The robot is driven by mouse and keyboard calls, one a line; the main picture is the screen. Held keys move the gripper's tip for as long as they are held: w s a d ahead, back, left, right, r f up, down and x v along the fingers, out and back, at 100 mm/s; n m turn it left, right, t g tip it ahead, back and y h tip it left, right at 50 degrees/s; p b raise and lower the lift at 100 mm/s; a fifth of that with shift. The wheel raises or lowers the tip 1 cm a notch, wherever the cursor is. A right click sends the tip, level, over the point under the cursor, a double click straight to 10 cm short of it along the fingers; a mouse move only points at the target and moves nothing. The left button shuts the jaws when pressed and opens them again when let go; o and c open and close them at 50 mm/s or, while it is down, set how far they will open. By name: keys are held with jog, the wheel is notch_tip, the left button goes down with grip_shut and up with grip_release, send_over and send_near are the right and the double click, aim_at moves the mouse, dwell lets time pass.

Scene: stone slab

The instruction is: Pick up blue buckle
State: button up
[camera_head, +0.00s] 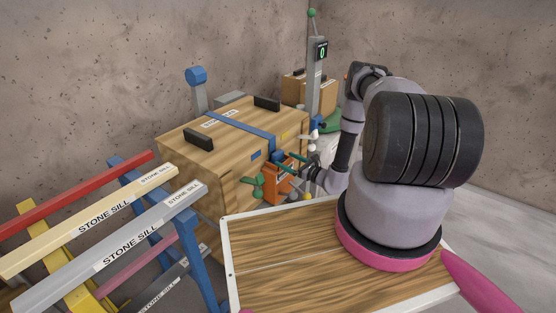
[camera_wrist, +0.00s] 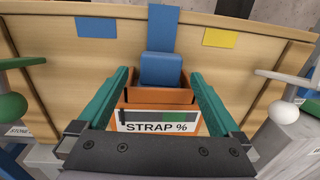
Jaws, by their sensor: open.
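The blue buckle (camera_wrist: 160,70) is a small block at the lower end of a blue strap (camera_wrist: 176,28), at the front face of a wooden crate (camera_wrist: 60,62). In the head view the buckle (camera_head: 278,155) shows at the crate's front edge. My gripper (camera_wrist: 160,76) is open, with its green fingers to the left and right of the buckle in the wrist view. I see no finger touching it, and the exact depth between them is hard to tell. In the head view my gripper (camera_head: 286,169) is beside the buckle.
An orange box (camera_wrist: 187,123) marked "STRAP %" sits just below the buckle. Blue and yellow patches (camera_wrist: 220,38) are on the crate face. Posts with green and white knobs (camera_wrist: 12,107) flank it. A rack of labelled stone sills (camera_head: 105,228) stands at left in the head view.

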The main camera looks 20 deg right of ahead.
aim_at(280, 155)
jog(key=x, duration=0.5)
jog(key=shift+w+r, duration=0.1)
jog(key=shift+w, duration=0.1)
jog(key=c, duration=1.3)
jog(key=shift+r, duration=0.1)
jog(key=shift+c, duration=0.2)
